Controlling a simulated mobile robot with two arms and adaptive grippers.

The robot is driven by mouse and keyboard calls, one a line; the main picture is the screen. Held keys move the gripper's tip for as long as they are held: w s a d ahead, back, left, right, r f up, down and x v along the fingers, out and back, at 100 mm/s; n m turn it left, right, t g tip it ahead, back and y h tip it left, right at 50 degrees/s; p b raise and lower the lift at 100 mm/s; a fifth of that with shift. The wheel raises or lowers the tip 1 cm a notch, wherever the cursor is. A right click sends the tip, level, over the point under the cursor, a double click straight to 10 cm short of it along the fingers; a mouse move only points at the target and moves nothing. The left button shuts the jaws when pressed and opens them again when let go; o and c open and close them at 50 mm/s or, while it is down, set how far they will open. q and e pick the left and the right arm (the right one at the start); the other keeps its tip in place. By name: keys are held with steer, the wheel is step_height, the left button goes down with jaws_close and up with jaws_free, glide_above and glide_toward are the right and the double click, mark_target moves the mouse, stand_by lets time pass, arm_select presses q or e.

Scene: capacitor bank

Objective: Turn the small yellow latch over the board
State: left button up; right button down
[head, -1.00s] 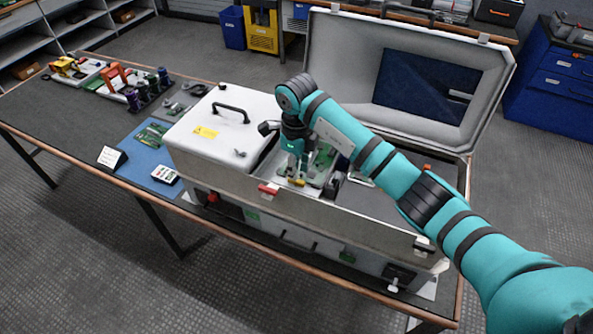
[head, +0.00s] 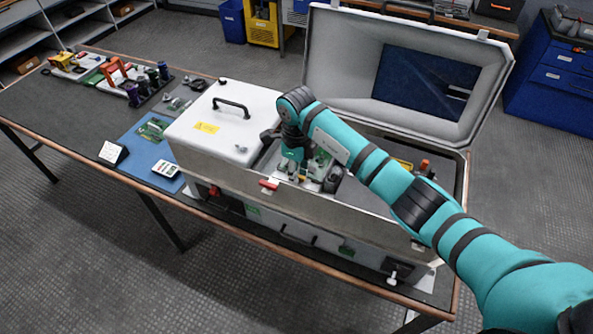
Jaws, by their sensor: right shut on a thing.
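My right gripper (head: 296,172) reaches down into the open case, its fingers close together at the green board (head: 320,165). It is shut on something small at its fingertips. The yellow latch is the likely thing, but it is too small and too covered by the fingers to make out clearly. The board is partly hidden by my right arm. My left gripper is not in view.
The case's front wall (head: 340,215) with a red catch (head: 269,184) stands close before the gripper. A white cover (head: 205,133) with a black handle lies to the left. The raised lid (head: 335,60) stands behind. Orange and yellow items (head: 424,165) lie right of my arm.

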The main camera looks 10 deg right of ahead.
steer(key=shift+m, duration=0.3)
steer(key=m+b, duration=0.2)
steer(key=m, duration=0.1)
steer(key=shift+f, duration=0.1)
steer(key=m+b, duration=0.2)
steer(key=m, duration=0.3)
steer(key=shift+m+b, duration=0.4)
steer(key=m+b, duration=0.1)
steer(key=m, duration=0.3)
steer(key=shift+m+b, duration=0.8)
steer(key=shift+m, duration=1.4)
steer(key=shift+w+r, duration=0.1)
steer(key=shift+r, duration=0.1)
steer(key=c, duration=1.6)
jaws_free()
